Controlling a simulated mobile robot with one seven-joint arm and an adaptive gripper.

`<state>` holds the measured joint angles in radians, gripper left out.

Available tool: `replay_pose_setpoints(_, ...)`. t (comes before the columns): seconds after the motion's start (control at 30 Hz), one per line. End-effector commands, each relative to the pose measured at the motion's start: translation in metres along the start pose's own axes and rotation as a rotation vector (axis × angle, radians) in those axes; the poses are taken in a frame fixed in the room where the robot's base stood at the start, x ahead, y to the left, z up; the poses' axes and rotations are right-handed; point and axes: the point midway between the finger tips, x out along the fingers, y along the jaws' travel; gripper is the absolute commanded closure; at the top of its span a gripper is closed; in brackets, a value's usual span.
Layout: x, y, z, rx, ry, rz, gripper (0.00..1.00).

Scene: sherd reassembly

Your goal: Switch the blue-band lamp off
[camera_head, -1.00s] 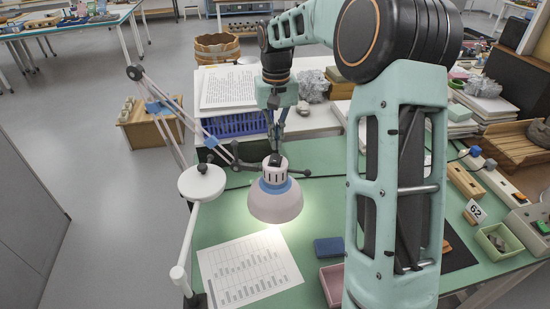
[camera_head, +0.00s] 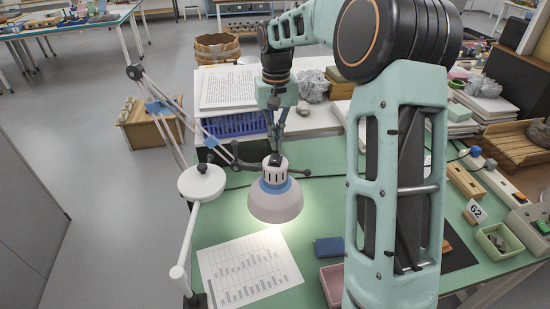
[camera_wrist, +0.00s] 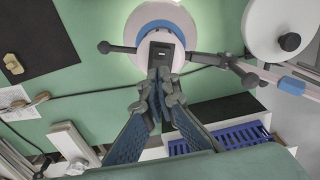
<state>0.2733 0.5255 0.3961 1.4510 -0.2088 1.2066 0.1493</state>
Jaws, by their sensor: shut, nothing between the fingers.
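The blue-band lamp (camera_head: 275,203) hangs over the green table, its pale shade facing down and a blue band around its upper part. Bright light falls on the table beneath it, so it is lit. It also shows in the wrist view (camera_wrist: 150,16), with a dark switch block (camera_wrist: 161,58) on its top. My gripper (camera_wrist: 160,74) is shut and empty, its fingertips right at the switch block. I cannot tell whether they touch it. In the head view my gripper (camera_head: 276,156) is just above the lamp's top, and the fingertips partly hide the switch.
A printed sheet (camera_head: 248,268) lies below the lamp. A blue box (camera_head: 329,247) and pink tray (camera_head: 332,284) lie to its right. A blue crate (camera_head: 236,124) stands behind.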

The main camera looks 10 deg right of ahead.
Motion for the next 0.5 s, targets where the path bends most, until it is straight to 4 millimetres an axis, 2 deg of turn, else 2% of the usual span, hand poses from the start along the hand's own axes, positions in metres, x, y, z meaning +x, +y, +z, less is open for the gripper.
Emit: replay_pose_setpoints(0.5, 0.0088, -0.0001, 0.0001, 0.000, 0.000, 0.000, 1.00)
